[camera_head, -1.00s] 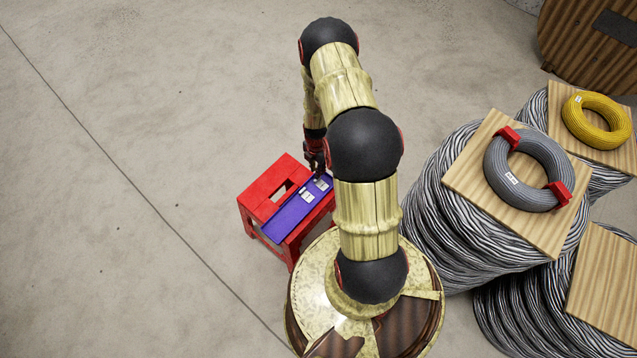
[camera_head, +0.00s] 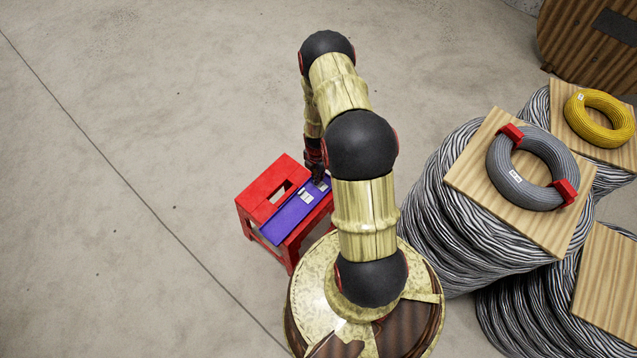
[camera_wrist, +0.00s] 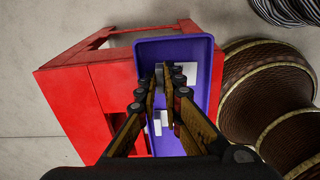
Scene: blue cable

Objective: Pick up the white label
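A blue-purple tray (camera_head: 283,224) lies on a red stool (camera_head: 262,190); the wrist view shows the tray (camera_wrist: 203,46) too. Several small white labels lie in it. One white label (camera_wrist: 188,74) is partly hidden behind the right finger. Others (camera_wrist: 158,122) show between the fingers, nearer my wrist; labels also show in the head view (camera_head: 306,197). My gripper (camera_wrist: 160,80) points down into the tray with its fingers a narrow gap apart. A small grey piece shows between the fingertips; I cannot tell whether they touch it. My gripper (camera_head: 316,170) is over the tray's far end.
Large cable spools (camera_head: 440,215) stand to the right, with a grey cable coil (camera_head: 530,168) and a yellow coil (camera_head: 598,118) on wooden boards. The floor at left is clear.

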